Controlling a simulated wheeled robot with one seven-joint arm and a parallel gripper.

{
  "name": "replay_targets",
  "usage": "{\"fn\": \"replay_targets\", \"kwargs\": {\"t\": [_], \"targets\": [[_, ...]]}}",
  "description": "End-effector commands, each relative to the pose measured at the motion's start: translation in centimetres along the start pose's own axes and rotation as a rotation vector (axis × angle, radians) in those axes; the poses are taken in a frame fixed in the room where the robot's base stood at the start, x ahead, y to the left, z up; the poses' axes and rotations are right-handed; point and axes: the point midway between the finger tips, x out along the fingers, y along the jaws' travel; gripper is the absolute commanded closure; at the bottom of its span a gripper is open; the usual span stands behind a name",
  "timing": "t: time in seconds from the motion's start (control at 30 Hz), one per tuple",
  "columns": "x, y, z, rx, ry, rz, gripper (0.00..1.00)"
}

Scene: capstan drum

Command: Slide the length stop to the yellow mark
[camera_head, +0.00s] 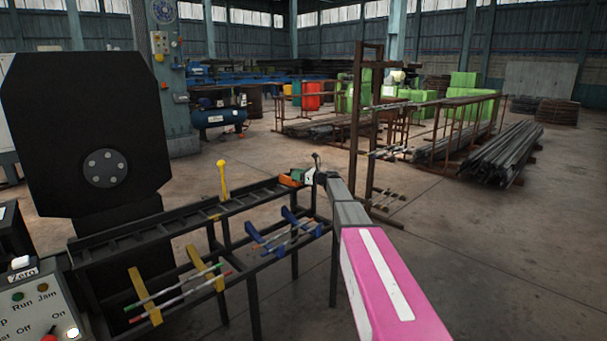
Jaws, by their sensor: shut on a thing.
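A black rail with a ladder-like bed (165,224) runs from the lower left to the middle of the view. The small orange and green block, which I take for the length stop (290,179), sits at the rail's far right end. My gripper (314,172) is at that end, at the tip of my pink and grey arm, shut on the stop's right side. The fingers are small and partly hidden by my arm. A yellow upright marker with a knobbed top (222,176) stands at the rail, left of the stop and apart from it.
A large black drum plate (85,135) stands at the rail's left end. A control box (38,305) with buttons is at lower left. Yellow brackets (145,296) and blue brackets (262,240) holding rods jut from the rail's front. The bed between stop and marker looks clear.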

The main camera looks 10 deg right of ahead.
Motion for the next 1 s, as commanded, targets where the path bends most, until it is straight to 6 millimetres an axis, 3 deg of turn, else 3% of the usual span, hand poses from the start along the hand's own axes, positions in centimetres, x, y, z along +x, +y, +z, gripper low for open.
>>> {"fn": "replay_targets", "kwargs": {"t": [0.03, 1.0], "targets": [[0.5, 2.2, 0.0, 0.001, 0.001, 0.007, 1.0], [13.3, 33.6, 0.0, 0.0, 0.002, 0.007, 1.0]]}}
